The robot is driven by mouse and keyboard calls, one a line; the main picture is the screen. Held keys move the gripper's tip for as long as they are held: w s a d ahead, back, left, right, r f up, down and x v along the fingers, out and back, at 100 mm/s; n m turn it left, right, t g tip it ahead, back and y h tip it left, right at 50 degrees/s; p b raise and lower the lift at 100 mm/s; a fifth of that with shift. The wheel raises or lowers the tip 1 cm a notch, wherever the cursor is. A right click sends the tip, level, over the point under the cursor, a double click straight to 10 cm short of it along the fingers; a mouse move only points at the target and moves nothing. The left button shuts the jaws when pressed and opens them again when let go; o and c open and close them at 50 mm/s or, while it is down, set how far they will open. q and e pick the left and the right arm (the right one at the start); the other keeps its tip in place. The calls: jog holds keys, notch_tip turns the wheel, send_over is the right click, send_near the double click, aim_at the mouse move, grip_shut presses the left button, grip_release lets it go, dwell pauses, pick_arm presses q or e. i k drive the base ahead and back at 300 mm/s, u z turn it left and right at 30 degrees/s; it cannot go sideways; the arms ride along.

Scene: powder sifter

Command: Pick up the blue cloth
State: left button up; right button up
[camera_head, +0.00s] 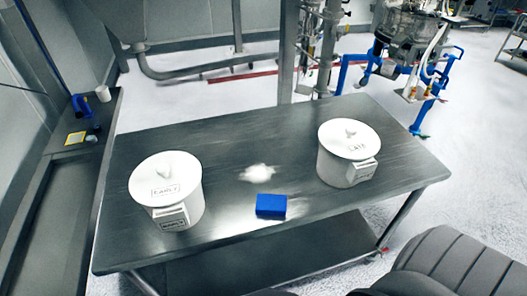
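The blue cloth (271,206) is a small folded rectangular block lying flat on the dark metal table (240,150), close to its front edge and a little right of the middle. A patch of white powder (258,173) lies on the table just behind it. Nothing touches the cloth. Neither my left nor my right gripper can be seen in the head view.
A white lidded pot (168,192) stands left of the cloth, and another white lidded pot (348,153) stands to its right at the back. A side counter (70,160) at the left holds small items. Metal-and-blue equipment (405,45) stands behind the table.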

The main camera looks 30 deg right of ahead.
aim_at(271, 205)
jog(key=z, duration=0.65)
jog(key=k, duration=0.4)
jog(key=z, duration=0.45)
jog(key=i, duration=0.5)
jog(key=z, duration=0.05)
